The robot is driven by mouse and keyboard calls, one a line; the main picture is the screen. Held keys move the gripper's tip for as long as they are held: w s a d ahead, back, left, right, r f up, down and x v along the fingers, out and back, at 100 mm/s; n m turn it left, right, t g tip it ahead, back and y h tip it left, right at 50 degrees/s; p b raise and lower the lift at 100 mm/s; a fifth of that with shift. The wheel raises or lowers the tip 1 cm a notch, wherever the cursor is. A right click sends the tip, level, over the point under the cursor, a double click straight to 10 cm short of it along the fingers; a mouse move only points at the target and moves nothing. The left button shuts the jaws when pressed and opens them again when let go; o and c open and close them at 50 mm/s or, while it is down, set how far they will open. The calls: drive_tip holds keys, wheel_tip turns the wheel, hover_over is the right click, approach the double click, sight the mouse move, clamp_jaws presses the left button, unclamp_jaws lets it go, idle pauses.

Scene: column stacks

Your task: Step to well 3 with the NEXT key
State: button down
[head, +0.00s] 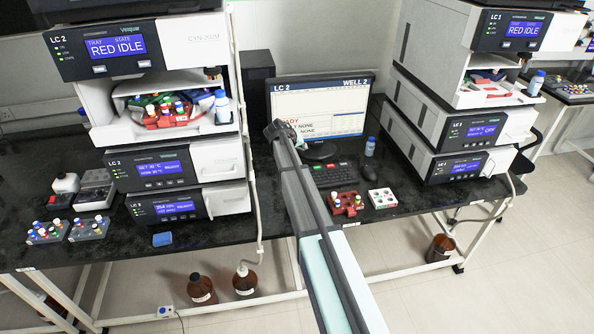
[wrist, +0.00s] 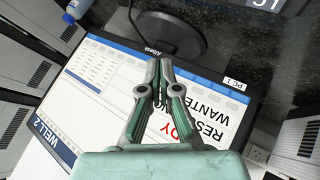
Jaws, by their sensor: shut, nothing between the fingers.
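The monitor (head: 345,98) stands at the middle back of the bench and reads "LC 2" and "WELL 2". It also shows upside down and tilted in the wrist view (wrist: 110,75), with red text partly behind my fingers. My gripper (head: 276,128) is in front of the monitor's lower left part in the head view. In the wrist view my gripper (wrist: 158,65) is shut and empty, its tips over the screen's lower edge. Whether it touches cannot be told. A dark keyboard (head: 333,174) with some coloured keys lies below the monitor. A key marked NEXT cannot be made out.
The LC 2 stack (head: 178,172) stands left and the LC 1 stack (head: 432,110) right, both reading "RED IDLE". A red rack (head: 345,206), a white rack (head: 382,199), a mouse (head: 379,181) and a bottle (head: 370,147) are near the keyboard.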

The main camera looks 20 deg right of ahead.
drive_tip(key=shift+f, duration=0.15)
wheel_tip(320, 180, down, 7)
drive_tip(key=shift+f+b, duration=0.2)
drive_tip(key=shift+b, duration=0.8)
drive_tip(key=shift+f+b, duration=0.35)
drive_tip(key=shift+f, duration=0.2)
drive_tip(key=shift+f, duration=0.15)
idle(0.7)
drive_tip(key=shift+f+b, duration=0.3)
drive_tip(key=shift+b, duration=0.3)
drive_tip(key=shift+f+b, duration=0.35)
drive_tip(key=shift+b, duration=0.05)
idle(0.5)
drive_tip(key=shift+r, duration=0.8)
